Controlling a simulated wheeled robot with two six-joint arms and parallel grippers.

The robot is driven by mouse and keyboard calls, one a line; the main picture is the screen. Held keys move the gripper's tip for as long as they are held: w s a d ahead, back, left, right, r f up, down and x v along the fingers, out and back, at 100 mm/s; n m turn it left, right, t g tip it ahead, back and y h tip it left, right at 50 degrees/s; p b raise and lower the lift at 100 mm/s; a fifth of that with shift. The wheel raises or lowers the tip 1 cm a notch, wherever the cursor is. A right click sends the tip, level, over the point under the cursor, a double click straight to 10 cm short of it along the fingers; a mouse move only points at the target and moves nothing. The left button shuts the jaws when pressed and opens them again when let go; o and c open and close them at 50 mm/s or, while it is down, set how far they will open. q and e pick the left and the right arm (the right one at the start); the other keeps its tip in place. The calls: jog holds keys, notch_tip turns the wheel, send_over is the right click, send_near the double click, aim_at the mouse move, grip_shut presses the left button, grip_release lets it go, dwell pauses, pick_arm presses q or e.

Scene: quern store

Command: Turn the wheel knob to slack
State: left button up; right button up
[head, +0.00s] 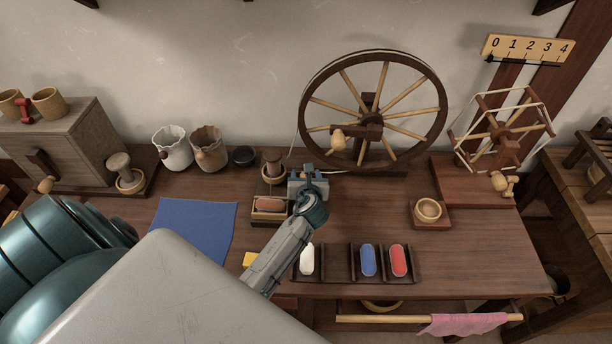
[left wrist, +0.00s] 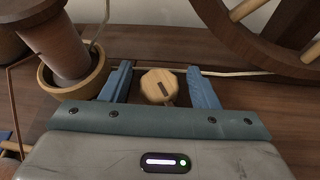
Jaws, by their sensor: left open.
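A light wooden faceted knob (left wrist: 158,86) with a dark mark on its face shows in the left wrist view. My left gripper (left wrist: 160,82) is open, with one blue finger on each side of the knob and a visible gap at both sides. In the head view my left gripper (head: 308,176) is at the back of the table, left of the large spoked wheel (head: 433,79), and it hides most of the knob. A cord runs from near the knob toward the wheel. My right gripper is not in view.
A dark spool in a wooden cup (head: 273,172) stands close left of the gripper. A box with a brown shuttle (head: 269,206) lies in front. A small bowl (head: 428,210) and a skein winder (head: 502,132) stand at right. A blue cloth (head: 195,228) lies left.

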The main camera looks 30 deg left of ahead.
pick_arm(q)
jog(key=shift+c, duration=0.2)
jog(key=c, duration=0.9)
jog(key=shift+d+r+n+g+y+p, duration=0.1)
jog(key=shift+n+g+y+p, duration=0.25)
jog(key=shift+n+g, duration=0.2)
jog(key=shift+n+g+y, duration=0.65)
jog(key=shift+n+y, duration=0.2)
jog(key=shift+s, duration=0.1)
jog(key=o, duration=0.9)
jog(key=shift+o, duration=0.2)
jog(key=shift+s+d+r+p, duration=0.25)
jog(key=shift+d+p, duration=0.05)
jog(key=shift+p, duration=0.4)
jog(key=p+v, duration=0.6)
jog(key=v, duration=0.3)
jog(key=shift+s+d, duration=0.2)
jog(key=shift+d, duration=0.05)
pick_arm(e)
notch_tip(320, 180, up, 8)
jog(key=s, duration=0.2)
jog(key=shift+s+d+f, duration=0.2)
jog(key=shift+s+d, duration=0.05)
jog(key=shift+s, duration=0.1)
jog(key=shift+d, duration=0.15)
